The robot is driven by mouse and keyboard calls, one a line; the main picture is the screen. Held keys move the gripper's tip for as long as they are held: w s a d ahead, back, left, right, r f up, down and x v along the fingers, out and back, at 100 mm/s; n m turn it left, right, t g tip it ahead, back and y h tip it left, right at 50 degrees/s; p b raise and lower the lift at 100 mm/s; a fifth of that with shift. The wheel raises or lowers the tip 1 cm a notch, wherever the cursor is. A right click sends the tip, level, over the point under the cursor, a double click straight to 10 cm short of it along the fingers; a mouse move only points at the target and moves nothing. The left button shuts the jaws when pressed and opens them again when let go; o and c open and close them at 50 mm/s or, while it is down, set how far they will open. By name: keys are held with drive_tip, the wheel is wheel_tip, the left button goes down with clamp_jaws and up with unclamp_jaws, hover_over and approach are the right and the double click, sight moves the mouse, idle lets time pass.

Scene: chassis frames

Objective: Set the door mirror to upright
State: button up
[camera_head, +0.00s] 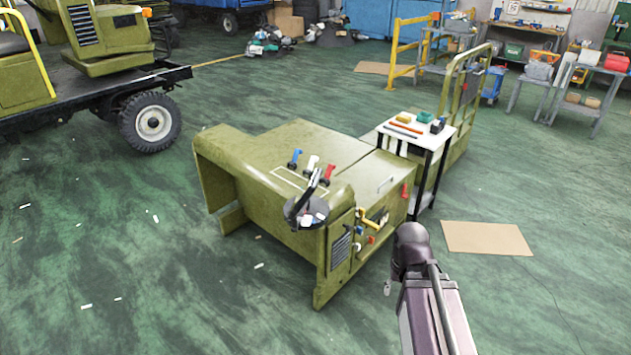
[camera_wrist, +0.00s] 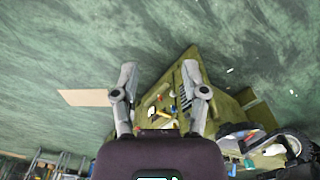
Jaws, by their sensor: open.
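A dark round disc (camera_head: 306,210) with a black upright stem sits at the near corner of the olive chassis body (camera_head: 330,150) in the head view. I cannot tell for sure whether this is the door mirror or how it is set. In the wrist view my gripper (camera_wrist: 160,78) has its two grey fingers spread wide with nothing between them. The chassis end panel (camera_wrist: 188,72) lies beyond the fingers, with a yellow handle (camera_wrist: 162,112) on it. My gripper is apart from the panel. A dark round shape (camera_wrist: 238,130) shows right of the fingers.
Red, white and blue levers (camera_head: 312,163) stand on the chassis top. A small white table (camera_head: 418,133) with tools stands behind it. Cardboard (camera_head: 486,238) lies on the floor at right. A vehicle wheel (camera_head: 150,122) is at left. The green floor in front is mostly clear.

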drive_tip(key=shift+a, duration=0.1)
drive_tip(key=shift+o, duration=0.6)
drive_tip(key=m+t+y+p, duration=0.15)
drive_tip(key=y+p, duration=0.45)
drive_tip(key=p, duration=1.8)
approach(312, 184)
drive_tip(key=w+d, duration=0.1)
drive_tip(key=w, duration=0.4)
drive_tip(key=shift+s+d+r+g, duration=0.1)
drive_tip(key=shift+s+r+g, duration=0.1)
drive_tip(key=shift+g, duration=0.05)
drive_tip(key=shift+f+b, duration=0.2)
drive_tip(key=shift+b, duration=0.2)
drive_tip(key=b+x, duration=1.1)
drive_tip(key=x, duration=0.2)
drive_tip(key=shift+f+b, duration=0.3)
drive_tip(key=shift+b, duration=0.1)
clamp_jaws()
